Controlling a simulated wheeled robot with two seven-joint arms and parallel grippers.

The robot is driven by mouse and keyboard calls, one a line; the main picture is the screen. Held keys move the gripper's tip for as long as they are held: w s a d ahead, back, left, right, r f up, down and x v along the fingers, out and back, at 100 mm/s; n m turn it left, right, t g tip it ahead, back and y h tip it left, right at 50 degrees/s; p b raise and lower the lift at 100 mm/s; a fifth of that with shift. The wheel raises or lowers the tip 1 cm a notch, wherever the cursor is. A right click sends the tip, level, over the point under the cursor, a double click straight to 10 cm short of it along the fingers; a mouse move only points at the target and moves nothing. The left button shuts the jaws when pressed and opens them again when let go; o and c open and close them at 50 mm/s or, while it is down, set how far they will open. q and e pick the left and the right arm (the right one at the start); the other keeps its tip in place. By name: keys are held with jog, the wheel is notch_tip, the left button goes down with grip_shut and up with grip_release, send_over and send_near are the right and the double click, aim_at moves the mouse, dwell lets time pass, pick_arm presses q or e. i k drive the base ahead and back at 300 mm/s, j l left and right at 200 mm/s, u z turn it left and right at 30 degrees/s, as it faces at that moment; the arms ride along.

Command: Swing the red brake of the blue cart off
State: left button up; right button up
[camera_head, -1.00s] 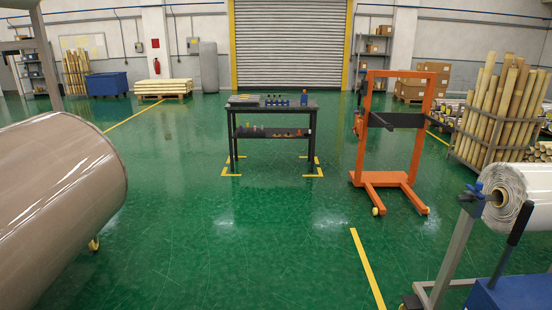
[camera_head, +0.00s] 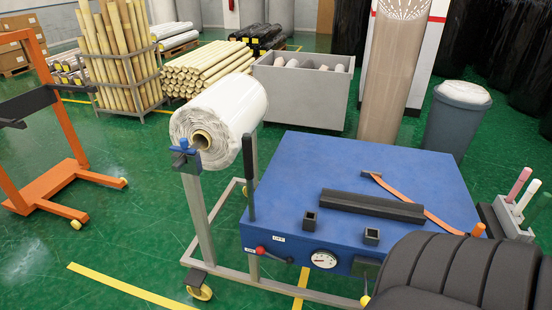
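The blue cart (camera_head: 330,160) stands at centre right in the head view, with a broad flat blue top. On its front face, at the left, is a small red knob (camera_head: 260,250), which appears to be on a short lever. A white label reading "OFF" (camera_head: 279,239) is above and to its right. Another small label (camera_head: 249,249) is just left of the knob; its text is too small to read surely. A round white gauge (camera_head: 323,259) is to the right. Neither of my grippers is in view.
A wrapped white roll (camera_head: 225,115) rests on a metal stand (camera_head: 202,215) left of the cart. A black upright handle (camera_head: 248,175) rises beside it. A black ribbed shape I cannot identify covers the lower right corner. Green floor is open at lower left.

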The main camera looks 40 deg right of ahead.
aim_at(260, 251)
jog(key=i+z, duration=0.25)
jog(key=z, duration=0.25)
jog(key=i+z, duration=0.3)
jog(key=z, duration=0.2)
jog(key=i+j+z, duration=0.15)
jog(key=z, duration=0.35)
jog(key=i, duration=0.1)
